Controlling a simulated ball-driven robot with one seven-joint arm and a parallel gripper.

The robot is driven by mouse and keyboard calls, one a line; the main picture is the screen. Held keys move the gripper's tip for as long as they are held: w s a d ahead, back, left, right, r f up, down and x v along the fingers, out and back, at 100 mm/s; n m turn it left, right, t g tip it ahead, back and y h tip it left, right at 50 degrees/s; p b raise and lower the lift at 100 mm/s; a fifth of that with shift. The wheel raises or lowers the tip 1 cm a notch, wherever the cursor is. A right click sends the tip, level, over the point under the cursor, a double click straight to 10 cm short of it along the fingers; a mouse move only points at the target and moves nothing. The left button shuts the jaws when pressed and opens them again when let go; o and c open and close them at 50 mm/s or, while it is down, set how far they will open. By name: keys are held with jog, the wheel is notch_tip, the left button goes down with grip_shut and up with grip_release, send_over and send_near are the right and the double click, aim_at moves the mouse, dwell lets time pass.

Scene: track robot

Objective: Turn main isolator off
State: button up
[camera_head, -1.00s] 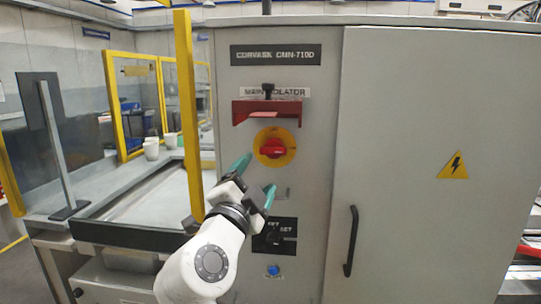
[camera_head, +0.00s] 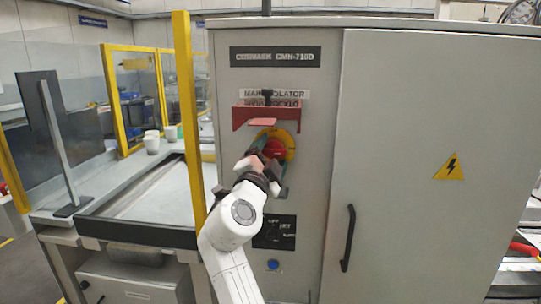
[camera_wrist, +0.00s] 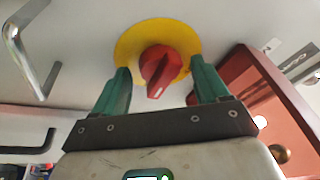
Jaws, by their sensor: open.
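The main isolator is a red rotary knob (camera_head: 274,149) on a yellow round plate (camera_head: 287,141), on the grey cabinet's front panel below a red bracket. The wrist view shows the red knob (camera_wrist: 157,70) and yellow plate (camera_wrist: 128,46) close up. My gripper (camera_wrist: 160,78) is open, its two green fingers one on each side of the knob with visible gaps. In the head view my gripper (camera_head: 270,160) partly covers the knob's lower part. Whether the fingertips touch the plate I cannot tell.
The red bracket (camera_head: 243,117) with a black-topped part sits just above the knob. Below are a black selector plate (camera_head: 287,233) and a blue button (camera_head: 273,265). A yellow post (camera_head: 186,100) stands left. A black door handle (camera_head: 348,238) is at right.

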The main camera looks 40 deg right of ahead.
jog(key=c, duration=1)
jog(key=shift+c, duration=0.2)
